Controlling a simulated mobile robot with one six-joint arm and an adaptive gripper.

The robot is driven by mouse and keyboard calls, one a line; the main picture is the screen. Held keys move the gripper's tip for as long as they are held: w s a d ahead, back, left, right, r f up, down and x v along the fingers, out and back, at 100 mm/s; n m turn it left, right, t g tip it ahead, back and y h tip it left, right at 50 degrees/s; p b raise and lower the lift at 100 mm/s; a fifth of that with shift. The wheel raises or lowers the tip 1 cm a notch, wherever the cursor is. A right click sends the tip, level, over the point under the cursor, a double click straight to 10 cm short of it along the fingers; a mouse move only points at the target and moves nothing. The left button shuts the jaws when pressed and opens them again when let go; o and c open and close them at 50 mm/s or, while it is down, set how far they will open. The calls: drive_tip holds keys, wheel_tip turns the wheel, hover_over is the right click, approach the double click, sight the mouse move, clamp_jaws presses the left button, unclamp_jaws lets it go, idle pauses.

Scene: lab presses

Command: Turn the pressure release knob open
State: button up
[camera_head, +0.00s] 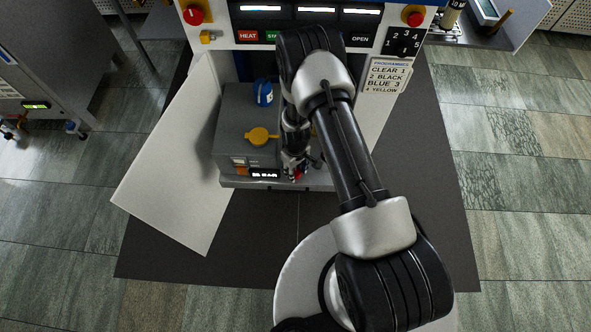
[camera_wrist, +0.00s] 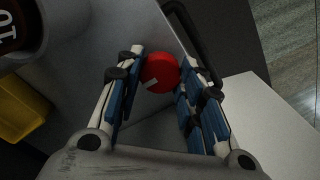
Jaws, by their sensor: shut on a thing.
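A round red knob (camera_wrist: 160,72) with a white mark sits between the fingertips of my gripper (camera_wrist: 157,78) in the wrist view. The white mark points down and to the left. In the head view a small red part of the knob (camera_head: 298,174) shows at the front of the grey press unit (camera_head: 232,120), below my gripper (camera_head: 294,160). My gripper is shut on the knob, with blue-padded fingers on either side of it. My arm hides part of the unit's right side in the head view.
A yellow knob (camera_head: 262,136) and a blue cylinder (camera_head: 263,92) are on the unit, left of my gripper. A small lit display (camera_head: 266,174) is on its front. A black handle (camera_wrist: 190,35) runs close by the red knob. White panels (camera_head: 180,160) flank the unit.

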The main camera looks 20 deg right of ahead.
sight(295, 172)
drive_tip(key=shift+n, duration=0.3)
drive_tip(key=o, duration=1.1)
wheel_tip(295, 172, up, 12)
idle(0.3)
idle(0.4)
